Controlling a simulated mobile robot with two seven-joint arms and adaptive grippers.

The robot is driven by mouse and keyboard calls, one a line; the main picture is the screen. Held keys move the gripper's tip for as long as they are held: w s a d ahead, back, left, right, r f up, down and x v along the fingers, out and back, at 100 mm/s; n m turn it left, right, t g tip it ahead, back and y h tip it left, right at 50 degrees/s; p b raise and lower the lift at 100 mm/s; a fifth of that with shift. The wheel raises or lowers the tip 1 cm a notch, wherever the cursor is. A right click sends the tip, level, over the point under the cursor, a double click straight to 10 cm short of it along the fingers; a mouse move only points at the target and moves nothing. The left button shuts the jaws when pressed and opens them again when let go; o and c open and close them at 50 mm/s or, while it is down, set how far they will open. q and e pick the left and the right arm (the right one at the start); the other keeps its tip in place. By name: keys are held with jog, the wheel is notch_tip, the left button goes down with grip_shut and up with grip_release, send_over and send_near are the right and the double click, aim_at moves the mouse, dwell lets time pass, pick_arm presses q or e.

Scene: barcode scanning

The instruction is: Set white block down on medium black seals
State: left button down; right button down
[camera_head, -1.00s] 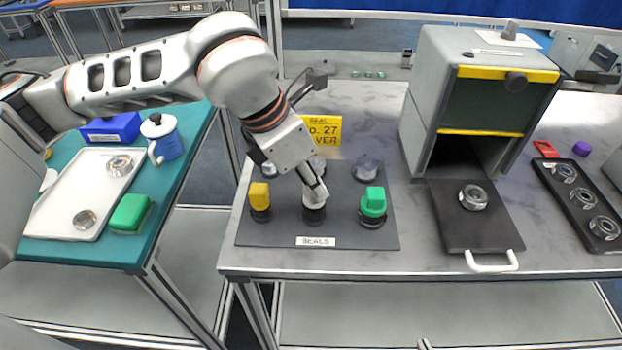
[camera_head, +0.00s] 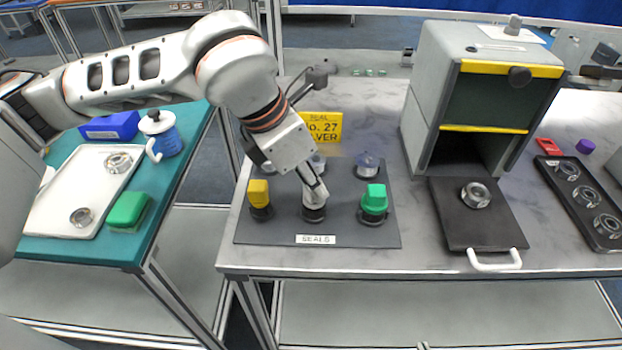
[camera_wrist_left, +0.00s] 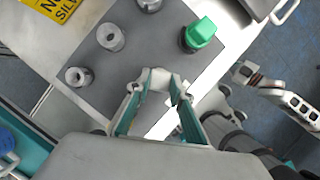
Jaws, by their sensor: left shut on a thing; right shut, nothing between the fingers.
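My left gripper (camera_head: 312,190) is shut on the white block (camera_wrist_left: 163,124), which is mostly hidden by the fingers in the head view. The gripper points down and tilted over the middle front black seals (camera_head: 314,214) on the dark mat. The block appears at or just above these seals; contact cannot be made out. In the left wrist view the fingers (camera_wrist_left: 158,105) flank the block. My right gripper (camera_head: 592,76) shows only partly at the head view's right edge and appears shut and empty.
A yellow block (camera_head: 259,191) and a green block (camera_head: 375,197) stand on seals either side. A yellow sign (camera_head: 322,127) is at the back. A grey box (camera_head: 430,95) with a black tray (camera_head: 480,225) stands to the right.

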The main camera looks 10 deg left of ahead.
pick_arm(q)
jog(key=shift+f, duration=0.3)
jog(key=c, duration=1.7)
grip_release()
jog(key=o, duration=0.3)
jog(key=shift+r, duration=0.1)
jog(key=shift+r+p, duration=0.45)
jog(key=shift+r, duration=0.9)
jog(key=shift+r+p, duration=1.05)
jog(key=shift+r, duration=1.35)
